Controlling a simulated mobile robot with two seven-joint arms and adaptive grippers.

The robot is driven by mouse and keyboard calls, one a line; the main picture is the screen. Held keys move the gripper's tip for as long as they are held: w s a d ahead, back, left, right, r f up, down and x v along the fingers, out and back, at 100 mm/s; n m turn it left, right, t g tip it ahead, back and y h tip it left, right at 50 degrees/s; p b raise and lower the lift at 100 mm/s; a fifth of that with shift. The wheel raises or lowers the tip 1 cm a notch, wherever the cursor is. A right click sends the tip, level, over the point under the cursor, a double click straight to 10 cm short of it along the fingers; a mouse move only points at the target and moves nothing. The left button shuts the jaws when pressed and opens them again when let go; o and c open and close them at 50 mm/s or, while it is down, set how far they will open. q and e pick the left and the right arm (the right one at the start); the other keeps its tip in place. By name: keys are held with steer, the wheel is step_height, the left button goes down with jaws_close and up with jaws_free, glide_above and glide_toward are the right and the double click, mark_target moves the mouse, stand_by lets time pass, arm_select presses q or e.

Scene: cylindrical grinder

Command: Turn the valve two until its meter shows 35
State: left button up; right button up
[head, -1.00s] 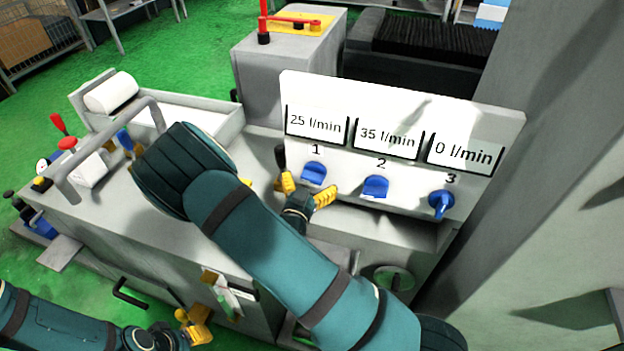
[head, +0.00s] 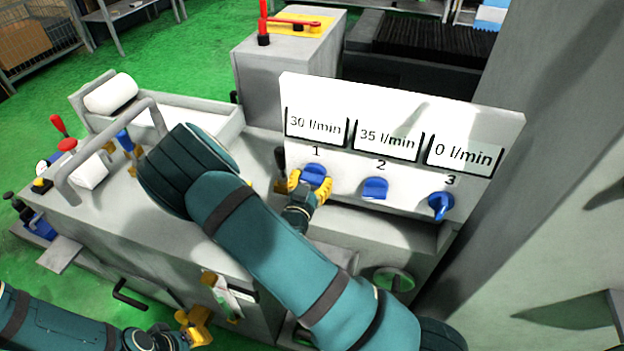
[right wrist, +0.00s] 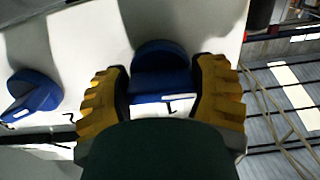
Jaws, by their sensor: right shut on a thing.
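Valve two is a blue knob (head: 375,188) under the number 2 on the white panel (head: 480,122). Its meter (head: 388,138) reads 35 l/min. Valve one (head: 314,174) is a blue knob to its left, and its meter (head: 317,126) reads 30 l/min. My right gripper (head: 309,188) is shut on valve one. In the right wrist view its yellow fingers sit on both sides of the valve one knob (right wrist: 160,75). Valve three (head: 441,205) stands to the right, and its meter (head: 465,153) reads 0 l/min. My left gripper (head: 196,327) is low in the head view, its jaws unclear.
The grey machine cabinet (head: 110,215) carries a bent grey handle, levers and a red knob on the left. A black-handled lever (head: 280,158) stands just left of valve one. A large grey wall rises at right.

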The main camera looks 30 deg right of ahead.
steer(key=shift+n, duration=1.1)
steer(key=o, duration=1.2)
steer(key=shift+s, duration=0.1)
steer(key=v, duration=1.2)
steer(key=shift+f, duration=0.1)
